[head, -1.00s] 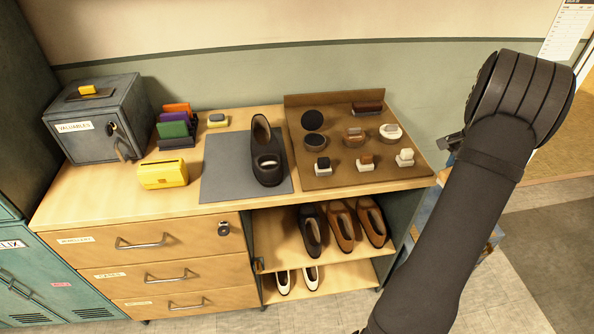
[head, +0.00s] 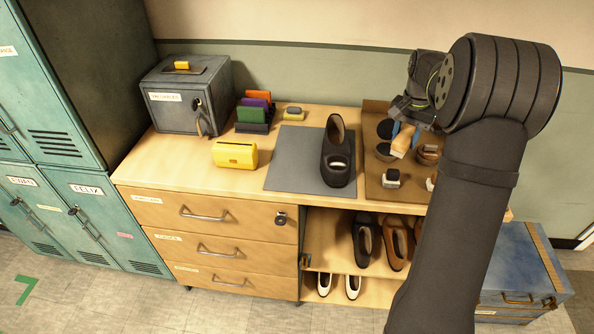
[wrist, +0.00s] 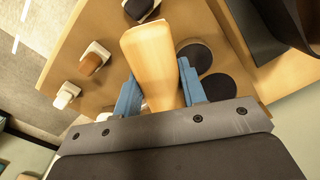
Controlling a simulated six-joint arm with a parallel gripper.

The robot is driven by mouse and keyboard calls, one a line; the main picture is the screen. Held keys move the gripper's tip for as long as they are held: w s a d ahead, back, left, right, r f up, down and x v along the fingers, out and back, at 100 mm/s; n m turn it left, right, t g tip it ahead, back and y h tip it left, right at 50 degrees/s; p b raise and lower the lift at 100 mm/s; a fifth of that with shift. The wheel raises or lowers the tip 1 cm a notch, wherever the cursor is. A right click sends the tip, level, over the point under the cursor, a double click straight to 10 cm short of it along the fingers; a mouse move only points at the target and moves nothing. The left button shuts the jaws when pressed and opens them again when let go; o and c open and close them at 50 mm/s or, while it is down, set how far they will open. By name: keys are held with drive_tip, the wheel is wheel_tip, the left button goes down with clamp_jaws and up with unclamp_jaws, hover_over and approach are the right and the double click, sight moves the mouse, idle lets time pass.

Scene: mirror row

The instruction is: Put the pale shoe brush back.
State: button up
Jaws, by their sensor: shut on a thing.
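My gripper (head: 403,131) is over the left part of the brown board (head: 376,182). Its blue fingers, clear in the wrist view (wrist: 158,88), are shut on a pale wooden brush (wrist: 152,50). The brush also shows in the head view (head: 402,145), hanging below the fingers. Its bristles are not visible. In the wrist view, two dark round spots (wrist: 216,87) lie on the board beside the right finger. I cannot tell whether the brush touches the board. My arm hides the board's right part.
Several small brushes stand on the board, including a white-based one with a brown top (wrist: 94,58) and a whiter one (wrist: 66,95). A black shoe (head: 338,155) stands on the grey mat (head: 286,170) to the left.

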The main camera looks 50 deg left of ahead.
drive_tip(key=s+a+n, duration=0.1)
drive_tip(key=s+a, duration=0.2)
drive_tip(key=s, duration=0.3)
drive_tip(key=s+a+r+n, duration=0.1)
drive_tip(key=s+a+n, duration=0.1)
drive_tip(key=s, duration=0.4)
drive_tip(key=s+a+n, duration=0.2)
drive_tip(key=s+a, duration=0.3)
drive_tip(key=s, duration=0.1)
drive_tip(key=shift+s+a+r, duration=0.1)
drive_tip(key=shift+s+r, duration=0.1)
drive_tip(key=shift+r, duration=0.15)
hover_over(289, 171)
drive_tip(key=shift+n, duration=0.3)
wheel_tip(289, 171, down, 7)
drive_tip(key=shift+r, duration=0.1)
drive_tip(key=shift+f, duration=2.1)
drive_tip(key=shift+f, duration=0.1)
drive_tip(key=o, duration=1)
drive_tip(key=shift+o, duration=0.2)
wheel_tip(289, 171, up, 12)
